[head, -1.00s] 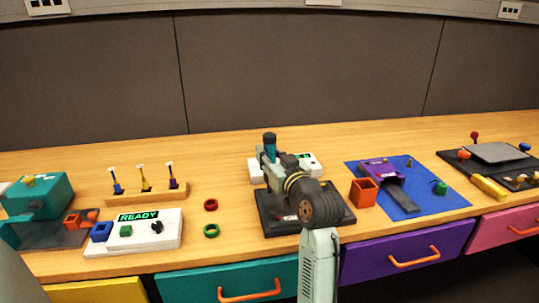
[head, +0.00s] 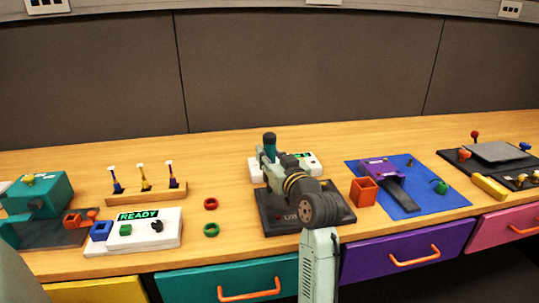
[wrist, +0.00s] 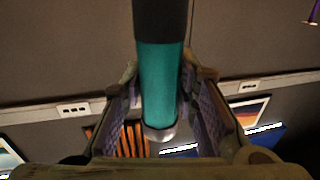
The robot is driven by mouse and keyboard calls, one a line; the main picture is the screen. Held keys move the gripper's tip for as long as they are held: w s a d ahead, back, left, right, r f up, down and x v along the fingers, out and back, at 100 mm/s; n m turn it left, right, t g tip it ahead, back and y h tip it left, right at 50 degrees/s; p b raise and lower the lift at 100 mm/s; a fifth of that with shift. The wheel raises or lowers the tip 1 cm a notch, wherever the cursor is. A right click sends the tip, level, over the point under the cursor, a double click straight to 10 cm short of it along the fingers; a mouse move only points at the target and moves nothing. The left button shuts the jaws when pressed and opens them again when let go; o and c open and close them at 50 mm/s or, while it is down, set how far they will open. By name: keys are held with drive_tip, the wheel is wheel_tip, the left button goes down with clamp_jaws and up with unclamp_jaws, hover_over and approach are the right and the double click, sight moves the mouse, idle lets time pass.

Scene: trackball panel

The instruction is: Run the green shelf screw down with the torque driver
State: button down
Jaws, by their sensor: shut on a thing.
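The torque driver, a teal cylinder with a dark cap (head: 269,144), stands roughly upright over the black base in the head view. In the wrist view its teal body (wrist: 160,85) lies between the fingers of my gripper (wrist: 162,110), which is shut on it. The driver's lower end and tip are hidden behind my arm in the head view. I cannot pick out the green shelf screw with certainty. A small green piece (head: 440,187) lies on the blue mat at the right, well apart from my gripper.
The black base (head: 340,214) is partly covered by my arm, with a white box (head: 310,168) behind it. A purple fixture (head: 377,170) sits on the blue mat (head: 425,203).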

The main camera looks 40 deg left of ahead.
sight(272, 139)
drive_tip(key=shift+f, duration=0.6)
idle(1.8)
drive_tip(key=shift+r+p, duration=2.15)
drive_tip(key=shift+r, duration=1.2)
